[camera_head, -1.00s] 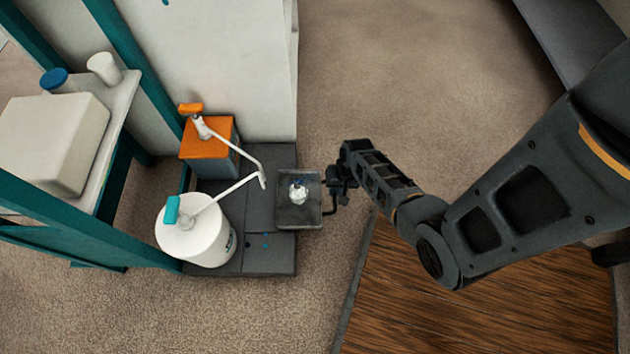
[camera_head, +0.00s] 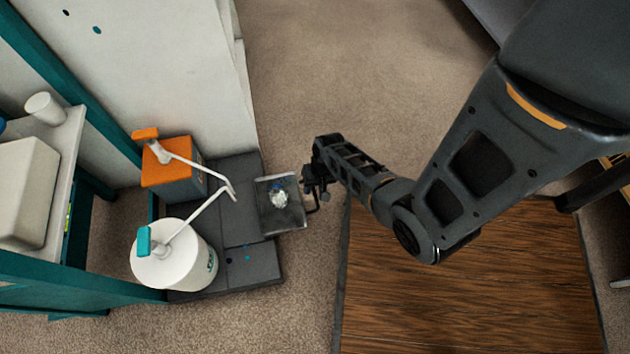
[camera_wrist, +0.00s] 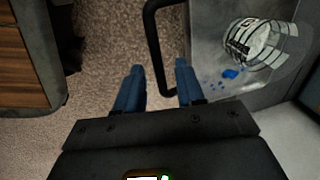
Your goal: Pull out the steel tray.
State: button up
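The steel tray (camera_head: 265,225) is a shallow grey square pan in the head view. It lies across the right edge of the dark grey platform (camera_head: 235,262), with much of it beyond that edge. A crumpled-looking clear and white cup with blue specks (camera_head: 278,198) lies in it; the cup also shows in the wrist view (camera_wrist: 252,42). My gripper (camera_head: 312,190) is at the tray's right side. In the wrist view its blue fingertips (camera_wrist: 158,82) are apart, with the tray's black handle (camera_wrist: 154,45) between them. A gap shows beside the handle; contact is unclear.
A white bucket with a teal-topped pump (camera_head: 175,262) and an orange-topped can with a pump (camera_head: 172,178) stand on the platform. A teal-framed shelf (camera_head: 95,130) is at left. A wooden top (camera_head: 460,290) lies below my arm.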

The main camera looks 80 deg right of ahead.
notch_tip(320, 180, up, 8)
jog(key=s+p, duration=0.1)
jog(key=p, duration=0.3)
jog(key=shift+s+d+f, duration=0.15)
jog(key=shift+s+d, duration=0.05)
jog(key=shift+d, duration=0.05)
jog(key=shift+a, duration=0.1)
jog(key=s+a+r+n+t, duration=0.1)
jog(key=a+r+n+t, duration=0.55)
jog(key=r, duration=0.85)
jog(key=s+a+r+n+t, duration=0.25)
jog(key=a+r, duration=0.65)
jog(key=r, duration=0.6)
jog(key=s+a+r+n+t, duration=0.1)
jog(key=a+r+n+t, duration=0.5)
jog(key=r, duration=0.9)
notch_tip(320, 180, up, 22)
jog(key=m+g+p, duration=0.1)
jog(key=g+p, duration=0.1)
jog(key=p, duration=2)
jog(key=shift+w+a+f+h, duration=0.2)
jog(key=shift+a+h, duration=0.2)
